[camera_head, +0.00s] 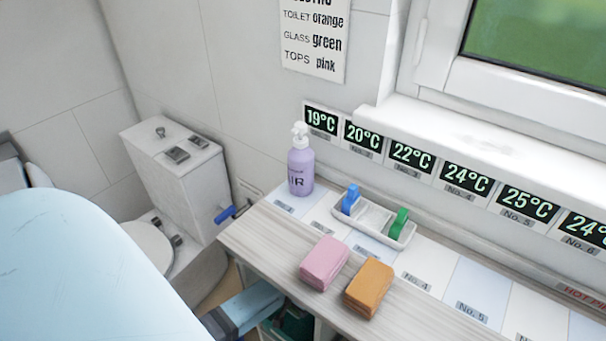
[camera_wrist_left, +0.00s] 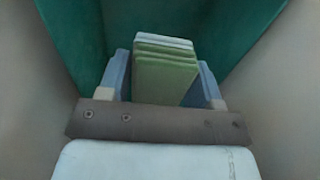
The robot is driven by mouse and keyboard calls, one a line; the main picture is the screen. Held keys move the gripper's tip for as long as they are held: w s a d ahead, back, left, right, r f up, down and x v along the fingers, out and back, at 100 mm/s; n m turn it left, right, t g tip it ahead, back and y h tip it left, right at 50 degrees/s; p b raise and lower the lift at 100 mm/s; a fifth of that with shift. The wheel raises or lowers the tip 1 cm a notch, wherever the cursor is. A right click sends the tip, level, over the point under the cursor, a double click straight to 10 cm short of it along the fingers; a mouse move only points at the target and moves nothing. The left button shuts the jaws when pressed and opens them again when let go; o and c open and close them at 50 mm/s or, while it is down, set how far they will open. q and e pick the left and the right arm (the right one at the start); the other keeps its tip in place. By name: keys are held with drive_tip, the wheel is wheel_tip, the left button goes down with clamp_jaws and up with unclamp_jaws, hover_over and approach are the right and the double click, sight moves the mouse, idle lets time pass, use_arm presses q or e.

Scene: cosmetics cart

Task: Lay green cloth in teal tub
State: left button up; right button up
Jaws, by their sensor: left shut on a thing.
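In the left wrist view, a folded green cloth (camera_wrist_left: 165,78) with a paler top layer stands between the two blue fingers of my left gripper (camera_wrist_left: 165,82), which is shut on it. The teal tub (camera_wrist_left: 75,28) fills the background there; its walls show beyond and to both sides of the cloth. I cannot tell whether the cloth touches the tub. In the head view, the cloth and fingertips are hidden below the counter. Something dark teal (camera_head: 293,322) shows partly beneath the counter edge, too little to identify surely. My right gripper is not in view.
A toilet (camera_head: 178,175) stands to the left. Pale walls flank the tub closely.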

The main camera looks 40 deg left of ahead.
use_arm(q)
wheel_tip(320, 180, down, 3)
drive_tip(key=shift+s+b, duration=0.1)
drive_tip(key=shift+b, duration=0.2)
drive_tip(key=shift+f, duration=0.25)
wheel_tip(320, 180, down, 3)
drive_tip(key=shift+f+b, duration=0.1)
drive_tip(key=shift+b, duration=0.55)
drive_tip(key=shift+f, duration=0.25)
drive_tip(key=shift+r, duration=0.1)
drive_tip(key=shift+f, duration=0.55)
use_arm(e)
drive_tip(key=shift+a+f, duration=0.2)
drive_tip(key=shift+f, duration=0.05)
use_arm(q)
drive_tip(key=o, duration=0.8)
drive_tip(key=shift+o, duration=0.2)
